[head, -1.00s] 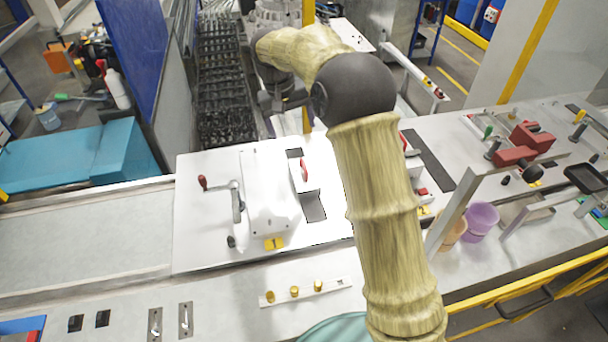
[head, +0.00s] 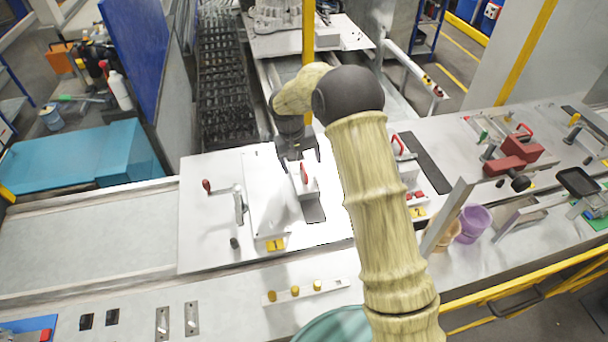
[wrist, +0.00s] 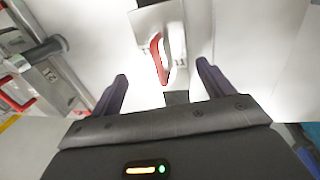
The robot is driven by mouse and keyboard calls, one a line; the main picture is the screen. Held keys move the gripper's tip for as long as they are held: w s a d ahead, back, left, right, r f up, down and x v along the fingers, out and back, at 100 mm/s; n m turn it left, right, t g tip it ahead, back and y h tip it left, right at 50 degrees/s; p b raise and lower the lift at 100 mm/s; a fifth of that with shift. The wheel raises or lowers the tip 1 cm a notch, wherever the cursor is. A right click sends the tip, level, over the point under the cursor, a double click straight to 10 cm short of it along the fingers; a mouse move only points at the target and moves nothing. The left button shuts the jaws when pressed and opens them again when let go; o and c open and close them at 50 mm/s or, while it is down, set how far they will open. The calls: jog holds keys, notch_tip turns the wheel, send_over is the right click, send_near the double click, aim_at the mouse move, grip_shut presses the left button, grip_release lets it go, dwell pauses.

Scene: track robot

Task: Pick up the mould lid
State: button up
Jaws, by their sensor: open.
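The mould lid appears to be the small white block (head: 308,190) with a red handle (head: 304,173), standing beside a dark slot in the white machine top. In the wrist view, the white block (wrist: 150,22) and its red handle (wrist: 157,58) lie ahead, the handle lined up between my fingers. My gripper (head: 297,156) is just behind and above the block in the head view. In the wrist view, my gripper (wrist: 162,70) is open, its dark fingers apart on either side with nothing held. Contact with the handle cannot be told.
A white housing (head: 275,210) with a red-knobbed crank (head: 207,186) stands left of the lid. A second red handle (head: 398,145) is to the right. Yellow knobs (head: 295,291) line the front strip. Red clamps and a purple cup (head: 475,223) stand further right.

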aim_at(303, 167)
jog(key=shift+f, duration=0.1)
jog(key=shift+f+p, duration=0.25)
jog(key=shift+p, duration=0.3)
jog(key=shift+d+f+p, duration=0.2)
jog(key=shift+f+p, duration=0.4)
jog(key=shift+f, duration=0.5)
jog(key=shift+d+f+p, duration=0.2)
jog(key=shift+f+p, duration=0.4)
jog(key=shift+f, duration=0.5)
jog(key=shift+c, duration=0.2)
jog(key=c, duration=1)
jog(key=shift+r, duration=0.1)
notch_tip(303, 167, up, 10)
jog(key=b, duration=0.4)
